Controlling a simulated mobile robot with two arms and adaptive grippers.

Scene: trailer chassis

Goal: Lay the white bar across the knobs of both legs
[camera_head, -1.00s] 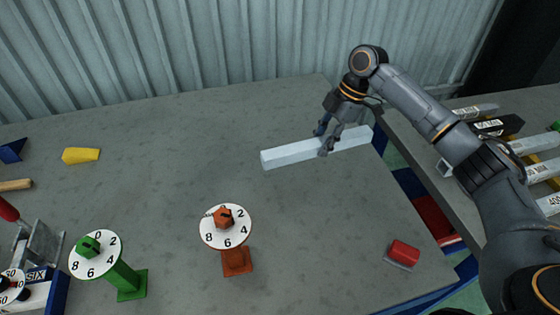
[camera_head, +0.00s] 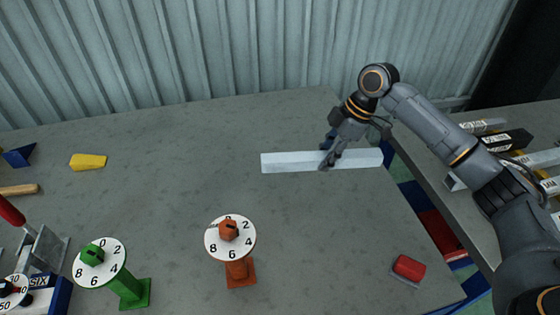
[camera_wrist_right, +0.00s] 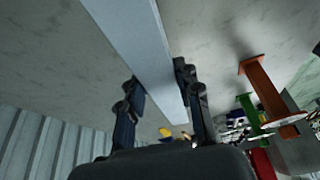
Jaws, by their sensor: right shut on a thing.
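The white bar (camera_head: 292,161) is at the back right of the grey table, lying nearly level across the head view. My right gripper (camera_head: 328,160) is shut on the bar right of its middle; the bar also shows between its fingers in the right wrist view (camera_wrist_right: 148,50). I cannot tell how far the bar is above the table. The orange leg (camera_head: 239,270) stands upright with its numbered dial and orange knob (camera_head: 228,230) on top. The green leg (camera_head: 128,288) stands to its left, with a dial and green knob (camera_head: 92,255). My left gripper is not in view.
A red block (camera_head: 408,267) lies near the right front edge. A yellow piece (camera_head: 88,161) and a blue piece (camera_head: 19,156) lie at the left. A metal fixture (camera_head: 45,250) stands at the front left. A side table (camera_head: 440,150) holds several bars. The table's middle is clear.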

